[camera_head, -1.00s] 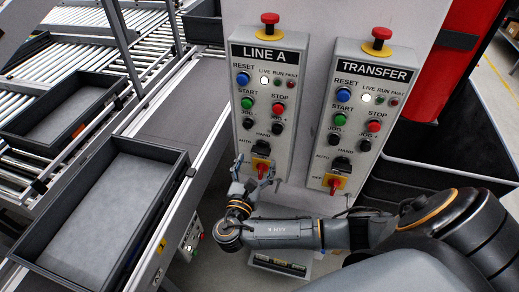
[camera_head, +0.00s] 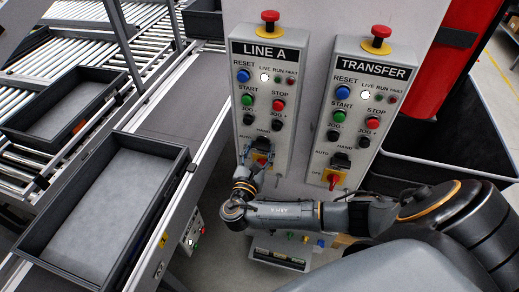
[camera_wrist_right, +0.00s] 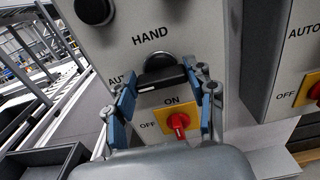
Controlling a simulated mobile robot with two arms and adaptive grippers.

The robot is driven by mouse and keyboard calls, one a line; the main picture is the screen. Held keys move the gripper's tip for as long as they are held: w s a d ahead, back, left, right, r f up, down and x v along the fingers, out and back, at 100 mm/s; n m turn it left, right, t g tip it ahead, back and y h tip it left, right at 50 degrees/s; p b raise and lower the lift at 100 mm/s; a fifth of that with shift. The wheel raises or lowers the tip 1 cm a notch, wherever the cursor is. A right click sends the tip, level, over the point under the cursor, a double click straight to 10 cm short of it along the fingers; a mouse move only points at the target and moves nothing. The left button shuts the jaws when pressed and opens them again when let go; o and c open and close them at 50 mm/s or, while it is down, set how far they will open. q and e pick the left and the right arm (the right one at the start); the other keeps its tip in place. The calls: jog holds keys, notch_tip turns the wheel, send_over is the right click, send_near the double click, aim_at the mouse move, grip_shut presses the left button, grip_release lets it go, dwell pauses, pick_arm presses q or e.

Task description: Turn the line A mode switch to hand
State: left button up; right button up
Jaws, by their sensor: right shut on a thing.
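The LINE A panel (camera_head: 241,126) stands upright in the middle of the head view. Its black mode switch (camera_wrist_right: 160,78) sits below the word HAND, with AUTO partly hidden at its left in the right wrist view. My right gripper (camera_wrist_right: 160,98) has its blue fingers on either side of the switch's bar and is shut on it. The bar lies nearly level in that picture; which mark it points to I cannot tell. In the head view the right gripper (camera_head: 257,154) covers the lower part of the panel. My left gripper is not in view.
A red ON/OFF switch (camera_wrist_right: 177,121) on a yellow plate sits just below the mode switch. The similar TRANSFER panel (camera_head: 372,93) stands to the right. A conveyor with grey trays (camera_head: 181,166) runs at the left. A black bin (camera_head: 450,155) stands at the right.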

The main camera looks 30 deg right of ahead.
jog(key=m+b, duration=0.1)
jog(key=m, duration=0.1)
jog(key=m+b, duration=0.1)
jog(key=m, duration=0.1)
jog(key=shift+s+f+m, duration=0.1)
jog(key=shift+f+m, duration=0.1)
jog(key=shift+m, duration=0.2)
jog(key=shift+s+d+f+m+b, duration=0.1)
jog(key=shift+m+b, duration=2.85)
jog(key=shift+m, duration=0.35)
jog(key=shift+f+m+b, duration=0.1)
jog(key=shift+m+b, duration=2.85)
jog(key=shift+m, duration=0.35)
jog(key=shift+r, duration=0.1)
jog(key=o, duration=1.2)
jog(key=shift+c, duration=0.2)
